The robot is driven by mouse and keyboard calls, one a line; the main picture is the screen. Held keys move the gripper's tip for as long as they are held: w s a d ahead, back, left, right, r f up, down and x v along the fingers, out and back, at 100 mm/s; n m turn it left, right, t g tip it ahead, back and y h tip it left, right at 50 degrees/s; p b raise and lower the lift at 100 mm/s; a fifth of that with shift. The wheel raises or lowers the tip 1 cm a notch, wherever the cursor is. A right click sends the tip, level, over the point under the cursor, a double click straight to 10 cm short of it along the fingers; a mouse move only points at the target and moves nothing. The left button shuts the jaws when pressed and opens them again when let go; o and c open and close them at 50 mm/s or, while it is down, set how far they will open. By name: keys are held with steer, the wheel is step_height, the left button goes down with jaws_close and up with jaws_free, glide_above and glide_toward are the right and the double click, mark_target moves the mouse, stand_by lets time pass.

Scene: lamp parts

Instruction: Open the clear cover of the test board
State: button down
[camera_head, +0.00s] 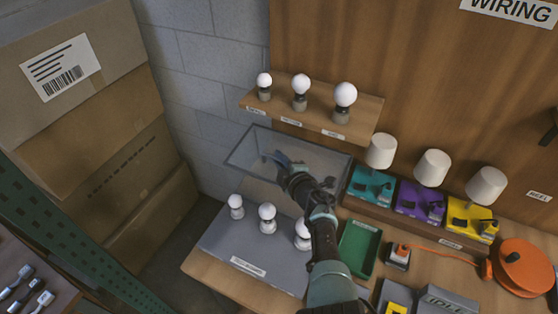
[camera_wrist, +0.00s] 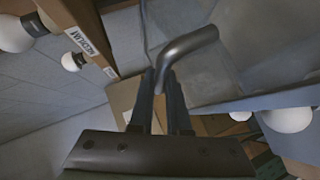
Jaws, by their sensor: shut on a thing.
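The test board (camera_head: 222,240) is a grey panel on the bench with white bulbs standing on it. Its clear cover (camera_head: 320,160) is tilted up above the back of the board, apart from the bulbs. The cover also fills the upper right of the wrist view (camera_wrist: 270,50). My gripper (camera_head: 277,160) reaches to the cover's left part from the front right. In the wrist view my gripper (camera_wrist: 160,80) is shut on a grey bent bar, the cover's handle (camera_wrist: 190,43). In the head view my gripper hides most of the handle.
A shelf (camera_head: 360,114) with bulbs hangs just above the cover. A green tray (camera_head: 359,250), an orange cable reel (camera_head: 522,267) and lamps on teal, purple and yellow bases (camera_head: 418,199) stand to the right. Stacked boxes (camera_head: 90,130) stand to the left.

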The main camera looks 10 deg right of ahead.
steer(key=shift+w, duration=0.15)
stand_by(0.4)
steer(key=c, duration=0.9)
jaws_free()
steer(key=shift+d, duration=0.1)
steer(key=shift+s+r+p, duration=0.2)
steer(key=shift+s+p, duration=0.1)
steer(key=shift+p, duration=0.25)
steer(key=shift+p+v, duration=4.85)
steer(key=shift+v, duration=1.25)
